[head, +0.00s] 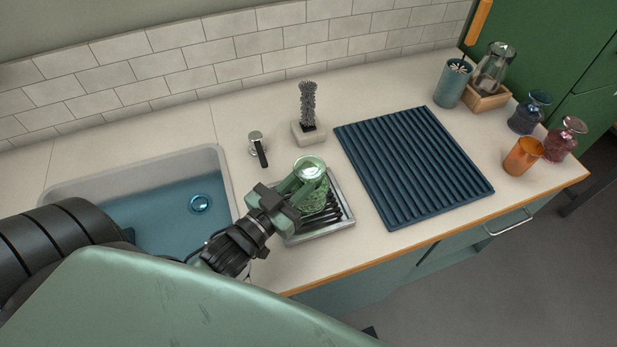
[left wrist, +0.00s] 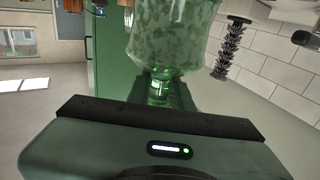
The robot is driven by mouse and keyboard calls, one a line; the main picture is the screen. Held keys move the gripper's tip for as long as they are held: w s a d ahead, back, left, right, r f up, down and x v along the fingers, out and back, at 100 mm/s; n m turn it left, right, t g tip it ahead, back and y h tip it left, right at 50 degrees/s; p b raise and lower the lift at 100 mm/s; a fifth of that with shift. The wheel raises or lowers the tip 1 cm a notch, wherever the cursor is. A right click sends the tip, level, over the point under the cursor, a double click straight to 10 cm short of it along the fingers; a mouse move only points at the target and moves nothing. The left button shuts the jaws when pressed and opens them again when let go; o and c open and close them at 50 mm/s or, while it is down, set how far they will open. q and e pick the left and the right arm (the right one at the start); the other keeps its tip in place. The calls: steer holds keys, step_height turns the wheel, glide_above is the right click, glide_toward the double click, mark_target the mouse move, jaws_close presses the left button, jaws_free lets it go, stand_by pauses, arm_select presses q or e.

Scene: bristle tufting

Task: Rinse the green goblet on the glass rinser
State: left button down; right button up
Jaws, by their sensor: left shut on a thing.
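The green goblet (head: 314,197) is upside down in the head view, its foot up and its bowl down over the glass rinser (head: 322,231). The rinser is a metal tray with black bars set at the counter's front. My left gripper (head: 299,190) is shut on the goblet's stem from the left. The left wrist view, which is turned over, shows the patterned bowl (left wrist: 180,35) beyond the gripper (left wrist: 158,92). I cannot tell whether the goblet's rim touches the bars. My right gripper is not in view.
A sink (head: 225,170) lies left, with a black-handled tap (head: 257,142) beside it. A bottle brush (head: 308,105) stands behind the rinser. A ribbed blue mat (head: 415,165) lies right, empty. An orange cup (head: 523,156), blue glass (head: 528,115) and red glass (head: 562,143) stand far right.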

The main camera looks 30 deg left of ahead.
arm_select(q)
steer(key=shift+f+b, duration=0.45)
steer(key=shift+f, duration=0.5)
stand_by(1.3)
step_height(320, 180, up, 8)
steer(key=p, duration=0.7)
steer(key=shift+f+p, duration=0.2)
steer(key=shift+p, duration=0.2)
steer(key=shift+d, duration=0.1)
